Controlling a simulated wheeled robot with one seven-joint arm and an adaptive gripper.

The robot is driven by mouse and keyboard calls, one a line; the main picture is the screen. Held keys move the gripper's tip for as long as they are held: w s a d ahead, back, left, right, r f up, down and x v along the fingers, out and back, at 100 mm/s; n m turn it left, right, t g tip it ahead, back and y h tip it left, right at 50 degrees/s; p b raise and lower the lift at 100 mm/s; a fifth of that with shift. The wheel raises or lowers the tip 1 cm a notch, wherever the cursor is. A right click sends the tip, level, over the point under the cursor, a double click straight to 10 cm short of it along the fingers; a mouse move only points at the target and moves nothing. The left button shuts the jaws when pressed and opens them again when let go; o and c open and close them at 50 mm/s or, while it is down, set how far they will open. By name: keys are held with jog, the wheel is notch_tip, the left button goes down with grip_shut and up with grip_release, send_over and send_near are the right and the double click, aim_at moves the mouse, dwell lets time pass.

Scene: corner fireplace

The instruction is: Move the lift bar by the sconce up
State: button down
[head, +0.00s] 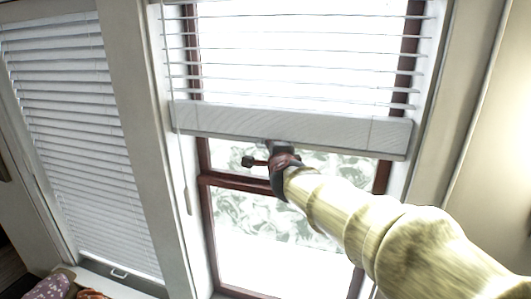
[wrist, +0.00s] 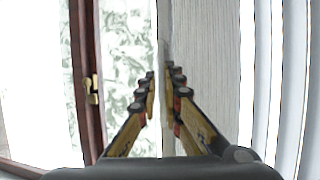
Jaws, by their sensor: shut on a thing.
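The lift bar (head: 300,128) is the wide pale bottom rail of the raised blind in the middle window. It hangs at about mid-window, tilting slightly down to the right in the head view. My gripper (head: 268,146) is at the bar's lower edge, a little left of its middle. In the wrist view the bar (wrist: 205,60) fills the right of centre, and my gripper's fingers (wrist: 161,78) close at its edge, shut on a thin lip there. The fingertips partly hide the grip point. The sconce itself is not visible; a warm glow shows at the right in the head view.
Blind slats (head: 290,70) hang above the bar. Below it are window glass and a dark red frame (head: 240,184). A pull wand (head: 186,185) hangs at the left. Another blind (head: 85,130), lowered, covers the left window. Patterned cushions (head: 50,287) lie at the lower left.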

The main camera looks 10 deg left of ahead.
jog(key=shift+r, duration=0.5)
jog(key=shift+r, duration=0.1)
jog(key=c, duration=1.9)
grip_release()
jog(key=v, duration=1.2)
jog(key=shift+f, duration=0.2)
